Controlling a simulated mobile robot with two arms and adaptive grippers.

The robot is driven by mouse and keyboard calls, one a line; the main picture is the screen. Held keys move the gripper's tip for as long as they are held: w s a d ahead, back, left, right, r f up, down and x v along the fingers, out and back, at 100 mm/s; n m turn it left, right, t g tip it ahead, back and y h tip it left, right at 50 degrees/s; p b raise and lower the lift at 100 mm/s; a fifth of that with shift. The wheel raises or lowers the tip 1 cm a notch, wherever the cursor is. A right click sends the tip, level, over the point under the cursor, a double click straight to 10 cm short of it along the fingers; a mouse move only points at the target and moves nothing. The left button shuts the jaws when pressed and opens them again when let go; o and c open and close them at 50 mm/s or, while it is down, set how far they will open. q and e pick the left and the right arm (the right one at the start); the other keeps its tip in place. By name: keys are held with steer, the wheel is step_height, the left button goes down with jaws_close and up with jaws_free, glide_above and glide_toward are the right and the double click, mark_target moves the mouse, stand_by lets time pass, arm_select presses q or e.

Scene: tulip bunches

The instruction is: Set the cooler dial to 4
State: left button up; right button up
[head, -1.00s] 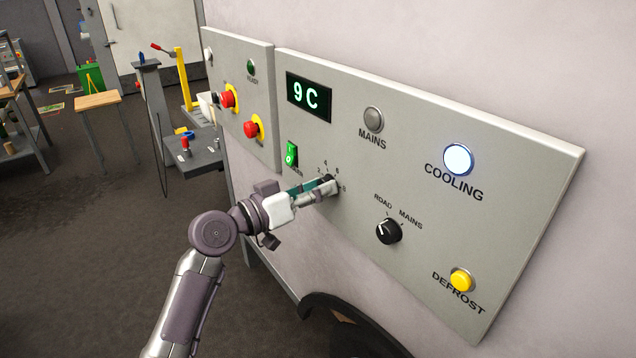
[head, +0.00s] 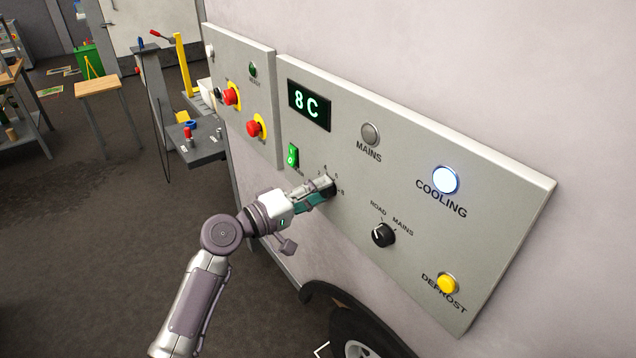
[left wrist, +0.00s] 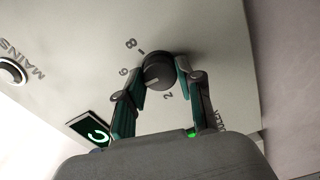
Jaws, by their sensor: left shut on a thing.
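The cooler dial (left wrist: 157,74) is a round dark knob on the grey control panel (head: 330,148). In the left wrist view it sits between the two fingers of my left gripper (left wrist: 160,82), which is shut on it. The numbers 2, 6 and 8 show around it; the fingers hide part of the scale. A pale pointer mark shows on the knob, but I cannot tell its exact number. In the head view my left gripper (head: 322,190) covers most of the dial. The green display (head: 309,105) reads 8 C. My right gripper is not in view.
A green lit switch (head: 292,155) is just above my gripper. The ROAD/MAINS knob (head: 383,235), yellow DEFROST button (head: 447,284) and lit COOLING lamp (head: 445,180) are to the right. Red buttons (head: 231,96) are on the left panel. A wheel (head: 362,335) is below.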

arm_select(q)
steer(key=n+p, duration=0.3)
steer(key=n, duration=0.2)
steer(key=shift+f+n, duration=0.1)
steer(key=shift+n, duration=0.2)
stand_by(0.4)
steer(key=o, duration=1.2)
steer(key=shift+c, duration=0.2)
